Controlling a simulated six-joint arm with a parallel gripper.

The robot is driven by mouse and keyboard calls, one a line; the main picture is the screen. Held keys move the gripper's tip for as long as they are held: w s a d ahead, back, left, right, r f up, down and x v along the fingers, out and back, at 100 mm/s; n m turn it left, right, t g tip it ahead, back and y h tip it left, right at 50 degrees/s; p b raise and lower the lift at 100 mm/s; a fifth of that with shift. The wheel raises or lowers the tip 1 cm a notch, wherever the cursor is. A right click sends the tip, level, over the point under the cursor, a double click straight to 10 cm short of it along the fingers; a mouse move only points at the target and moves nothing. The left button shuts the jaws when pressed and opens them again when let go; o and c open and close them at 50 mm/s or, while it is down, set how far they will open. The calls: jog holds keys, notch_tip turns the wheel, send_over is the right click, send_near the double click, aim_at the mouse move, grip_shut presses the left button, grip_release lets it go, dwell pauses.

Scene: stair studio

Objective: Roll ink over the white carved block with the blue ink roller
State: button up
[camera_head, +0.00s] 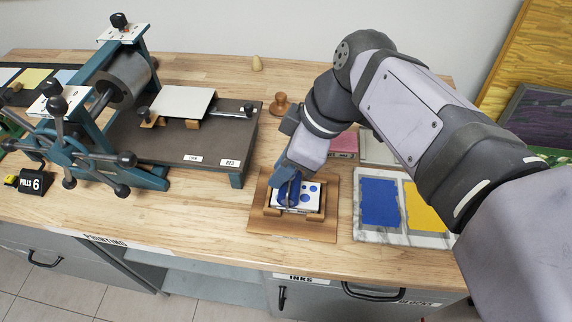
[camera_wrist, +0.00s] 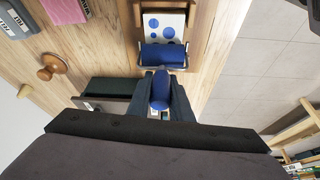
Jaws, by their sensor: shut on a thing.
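The white carved block (camera_head: 309,190) lies in a wooden holder (camera_head: 299,226) on the bench, with blue round spots on its top. It also shows in the wrist view (camera_wrist: 164,27), where several blue spots are visible. My gripper (camera_head: 290,176) is over the left part of the block. In the wrist view my gripper (camera_wrist: 161,92) is shut on the handle of the blue ink roller (camera_wrist: 163,56). The roller's blue drum lies across the block's near end in that view. Whether the drum touches the block is hard to tell.
A marble slab with blue ink (camera_head: 381,203) and yellow ink (camera_head: 424,208) lies right of the holder. A printing press (camera_head: 130,120) stands at the left. A wooden knob-handled tool (camera_head: 281,104) stands behind.

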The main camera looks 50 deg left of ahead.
jog(key=shift+s+a, duration=0.55)
jog(key=shift+s+p, duration=0.1)
jog(key=shift+p, duration=0.25)
jog(key=shift+s+a+p, duration=0.4)
jog(key=shift+s+a, duration=0.15)
jog(key=shift+a, duration=0.1)
jog(key=shift+w+d, duration=0.1)
